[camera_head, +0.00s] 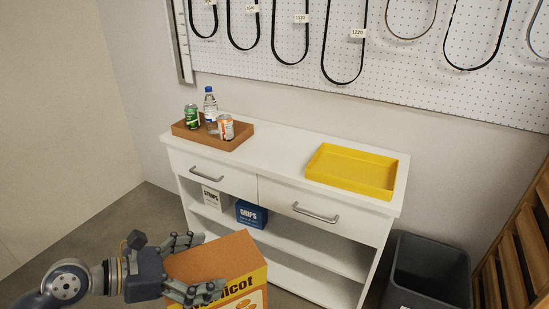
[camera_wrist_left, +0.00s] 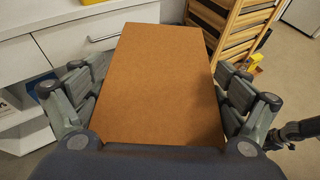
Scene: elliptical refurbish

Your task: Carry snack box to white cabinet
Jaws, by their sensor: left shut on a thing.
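The snack box is an orange carton (camera_head: 215,259) with a yellow printed front, low in the head view. My left gripper (camera_head: 197,266) is shut on it, with fingers along its sides. In the left wrist view the box's plain orange-brown face (camera_wrist_left: 160,80) fills the middle, between the fingers of my left gripper (camera_wrist_left: 160,105). The white cabinet (camera_head: 281,152) stands beyond the box, with two drawers and open shelves below. The box is in front of the cabinet and apart from its top. The box's lower part is cut off by the frame. My right gripper is not seen clearly in either view.
On the cabinet top are a brown tray (camera_head: 241,137) with cans and a bottle, and an empty yellow tray (camera_head: 352,184). The top between them is clear. A blue box (camera_head: 251,214) and a white box (camera_head: 214,198) sit on a shelf. A grey bin (camera_head: 430,272) stands right.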

